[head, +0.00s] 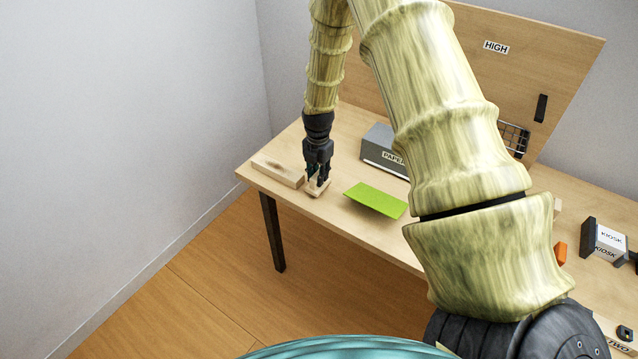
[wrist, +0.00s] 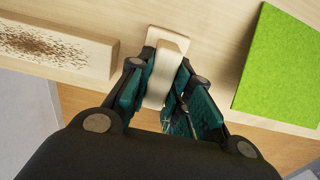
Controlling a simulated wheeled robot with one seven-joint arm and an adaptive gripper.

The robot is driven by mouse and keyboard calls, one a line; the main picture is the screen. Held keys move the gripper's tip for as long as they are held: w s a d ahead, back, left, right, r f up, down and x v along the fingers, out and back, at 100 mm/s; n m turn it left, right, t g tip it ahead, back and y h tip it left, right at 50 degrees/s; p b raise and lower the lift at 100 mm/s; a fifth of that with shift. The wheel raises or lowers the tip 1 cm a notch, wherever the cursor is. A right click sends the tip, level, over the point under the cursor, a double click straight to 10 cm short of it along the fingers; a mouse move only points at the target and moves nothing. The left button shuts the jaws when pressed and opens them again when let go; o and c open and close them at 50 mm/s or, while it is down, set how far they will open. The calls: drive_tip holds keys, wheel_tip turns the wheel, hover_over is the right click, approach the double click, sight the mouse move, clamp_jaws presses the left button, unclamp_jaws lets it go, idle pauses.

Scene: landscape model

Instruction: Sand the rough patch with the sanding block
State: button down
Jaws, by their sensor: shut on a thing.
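The sanding block (wrist: 170,41) is a pale wooden piece with a raised grip and a wider base. My gripper (wrist: 158,88) is shut on its raised grip; in the head view my gripper (head: 320,178) is at the table's front edge with the block (head: 316,190) under it. The rough patch (wrist: 38,43) is a dark speckled area on top of a pale wooden board (wrist: 98,58), left of the block in the wrist view. The board (head: 277,175) also lies left of my gripper in the head view. The block's underside is hidden.
A green sheet (head: 375,200) lies to the right of the block. The table's (head: 240,176) front edge is close to the block.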

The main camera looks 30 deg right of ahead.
drive_tip(key=shift+r+p, duration=1.35)
drive_tip(key=shift+r, duration=0.95)
drive_tip(key=shift+r, duration=0.15)
wheel_tip(320, 180, up, 7)
drive_tip(key=p, duration=0.1)
drive_tip(key=s+a+f+m+b, duration=0.2)
drive_tip(key=s+a+f+m, duration=0.1)
drive_tip(key=a+m, duration=0.4)
drive_tip(key=s+a+f+m+b, duration=0.2)
drive_tip(key=a+f+m, duration=0.3)
drive_tip(key=a+m, duration=0.3)
drive_tip(key=s+a+f+m+b, duration=0.1)
drive_tip(key=s+a+f+m, duration=0.3)
drive_tip(key=a+m, duration=0.3)
drive_tip(key=shift+s+a+f+b, duration=0.25)
drive_tip(key=shift+s+a+b, duration=0.25)
drive_tip(key=shift+a, duration=1.2)
